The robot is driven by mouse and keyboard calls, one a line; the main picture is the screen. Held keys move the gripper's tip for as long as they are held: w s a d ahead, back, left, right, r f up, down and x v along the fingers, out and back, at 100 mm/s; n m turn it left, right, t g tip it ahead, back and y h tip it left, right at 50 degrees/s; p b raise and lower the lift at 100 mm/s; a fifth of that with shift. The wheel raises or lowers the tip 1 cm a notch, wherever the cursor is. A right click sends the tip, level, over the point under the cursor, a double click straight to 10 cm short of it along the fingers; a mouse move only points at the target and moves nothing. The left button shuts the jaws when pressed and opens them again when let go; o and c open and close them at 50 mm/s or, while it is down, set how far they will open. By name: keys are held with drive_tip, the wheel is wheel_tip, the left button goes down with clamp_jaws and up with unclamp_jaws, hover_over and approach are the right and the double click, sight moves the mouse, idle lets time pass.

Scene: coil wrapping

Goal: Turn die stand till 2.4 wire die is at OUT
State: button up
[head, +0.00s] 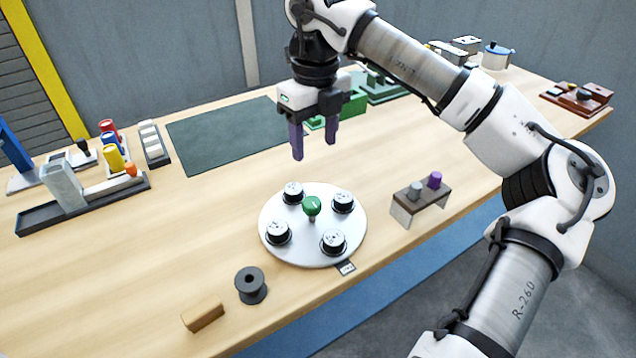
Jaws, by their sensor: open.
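The die stand (312,257) is a round pale-grey turntable on the wooden bench. A green knob (312,206) stands at its middle. Several dark dies with white tops sit around it: one at the back left (293,193), one at the right (343,202), one at the front (333,241) and one at the left (278,232). Their markings are too small to read. A small label (346,268) lies at the stand's front edge, nearest the front die; its text is unreadable. My gripper (314,152) is open and empty, pointing down above and behind the stand, apart from the knob.
A small stand with grey and purple pegs (420,202) is right of the die stand. A black spool (250,285) and wooden block (203,316) are at the front left. A dark green mat (222,137) lies behind. Coloured spools (112,157) and fixtures stand at the left.

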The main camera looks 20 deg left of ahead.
sight(312, 201)
drive_tip(key=f+p, duration=0.1)
drive_tip(key=f, duration=0.3)
drive_tip(key=f+p, duration=0.1)
drive_tip(key=f, duration=0.4)
drive_tip(key=s+f+p, duration=0.1)
drive_tip(key=f, duration=0.3)
drive_tip(key=shift+a+f, duration=0.2)
drive_tip(key=shift+w, duration=0.1)
drive_tip(key=shift+c, duration=0.3)
clamp_jaws()
